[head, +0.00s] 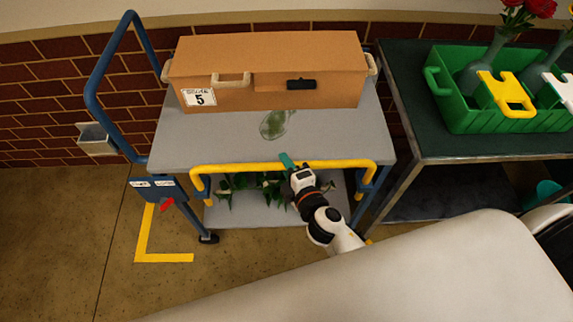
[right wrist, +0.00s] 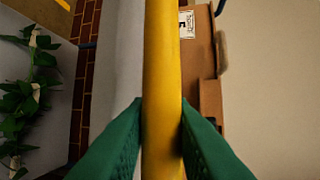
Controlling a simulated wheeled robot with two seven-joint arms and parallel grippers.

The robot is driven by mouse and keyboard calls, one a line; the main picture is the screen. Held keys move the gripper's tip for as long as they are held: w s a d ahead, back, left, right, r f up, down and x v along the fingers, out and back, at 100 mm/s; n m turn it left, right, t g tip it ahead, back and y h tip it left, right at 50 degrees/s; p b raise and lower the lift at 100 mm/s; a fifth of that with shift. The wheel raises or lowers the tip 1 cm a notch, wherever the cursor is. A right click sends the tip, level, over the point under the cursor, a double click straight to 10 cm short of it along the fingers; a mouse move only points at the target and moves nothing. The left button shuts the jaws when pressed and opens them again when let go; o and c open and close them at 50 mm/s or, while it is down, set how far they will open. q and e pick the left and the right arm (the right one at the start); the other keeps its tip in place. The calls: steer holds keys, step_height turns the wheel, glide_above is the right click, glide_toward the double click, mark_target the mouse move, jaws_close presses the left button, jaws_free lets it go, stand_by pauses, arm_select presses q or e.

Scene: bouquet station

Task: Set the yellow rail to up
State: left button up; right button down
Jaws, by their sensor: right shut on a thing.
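The yellow rail (head: 235,168) runs along the front edge of the grey cart's top, with bent ends at both sides. My right gripper (head: 287,161) is shut on the rail, right of its middle. In the right wrist view the rail (right wrist: 162,70) runs upright through the picture, between the green fingers of the right gripper (right wrist: 162,135). A blue box (head: 158,190) with small labels and a red pointer (head: 167,204) is on the cart's left front post; the labels are too small to read. My left gripper is not in view.
A brown box (head: 270,60) marked 5 stands on the cart top (head: 180,135). Leafy plants (head: 240,183) lie on the lower shelf (head: 235,215). At the right, a dark table (head: 410,75) holds a green crate (head: 455,105) with vases. The floor at left is clear.

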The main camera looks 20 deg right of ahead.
step_height(320, 180, up, 6)
steer(key=p, duration=0.4)
steer(key=shift+w+r, duration=0.1)
steer(key=shift+r, duration=0.15)
steer(key=shift+w+r+p, duration=0.1)
steer(key=shift+r+p, duration=0.1)
steer(key=shift+p, duration=0.15)
steer(key=c, duration=1.3)
jaws_free()
steer(key=shift+c, duration=0.2)
steer(key=shift+o, duration=0.2)
steer(key=shift+f, duration=0.1)
